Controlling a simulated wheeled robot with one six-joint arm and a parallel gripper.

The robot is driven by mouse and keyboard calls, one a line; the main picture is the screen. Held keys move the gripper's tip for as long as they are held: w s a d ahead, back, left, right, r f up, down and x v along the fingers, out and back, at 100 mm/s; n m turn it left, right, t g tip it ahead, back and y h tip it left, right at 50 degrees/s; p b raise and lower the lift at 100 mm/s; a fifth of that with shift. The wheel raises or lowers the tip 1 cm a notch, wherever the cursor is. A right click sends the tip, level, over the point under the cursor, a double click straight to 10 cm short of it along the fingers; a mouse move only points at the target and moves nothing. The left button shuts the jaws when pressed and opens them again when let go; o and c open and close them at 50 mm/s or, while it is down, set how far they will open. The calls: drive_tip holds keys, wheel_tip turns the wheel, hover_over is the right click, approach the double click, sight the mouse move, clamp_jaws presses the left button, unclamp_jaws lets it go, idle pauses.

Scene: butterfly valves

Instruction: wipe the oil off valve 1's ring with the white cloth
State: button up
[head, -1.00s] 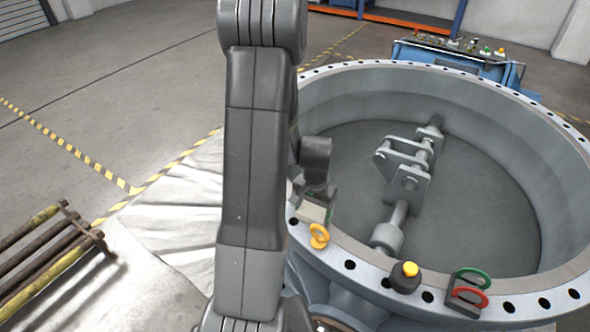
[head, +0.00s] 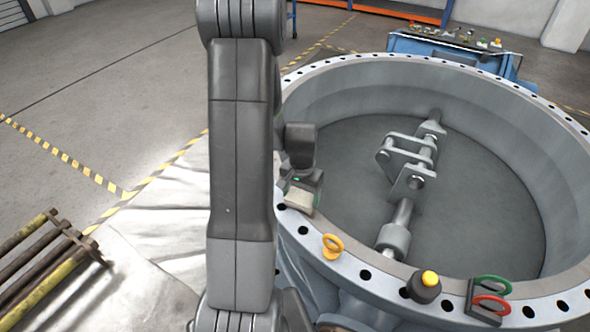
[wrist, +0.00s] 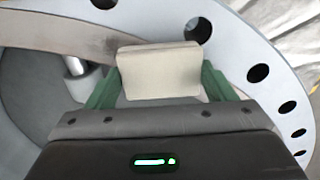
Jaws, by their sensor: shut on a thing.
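Valve 1's ring (head: 460,300) is the wide pale grey flange with bolt holes around a big round valve; no number is legible. My gripper (head: 301,190) is over its left part, shut on the white cloth (head: 300,199), a small off-white pad. In the wrist view the green fingers of my gripper (wrist: 160,78) stand on both sides of the cloth (wrist: 158,70). The ring (wrist: 228,40) passes behind the cloth. Whether the cloth touches the ring cannot be told.
A yellow eye ring (head: 333,246), a black knob with a yellow top (head: 424,286) and a holder with green and red rings (head: 489,296) stand on the front rim. A shaft with brackets (head: 408,165) lies inside. Pipes (head: 45,262) lie at left. A blue bench (head: 450,50) stands behind.

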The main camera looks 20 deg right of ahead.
drive_tip(key=r+p, duration=0.1)
drive_tip(key=r, duration=0.2)
drive_tip(key=shift+w+a+p, duration=0.1)
drive_tip(key=shift+w+p, duration=0.2)
drive_tip(key=shift+p, duration=0.05)
drive_tip(key=shift+r+p, duration=1.8)
drive_tip(key=shift+r, duration=0.75)
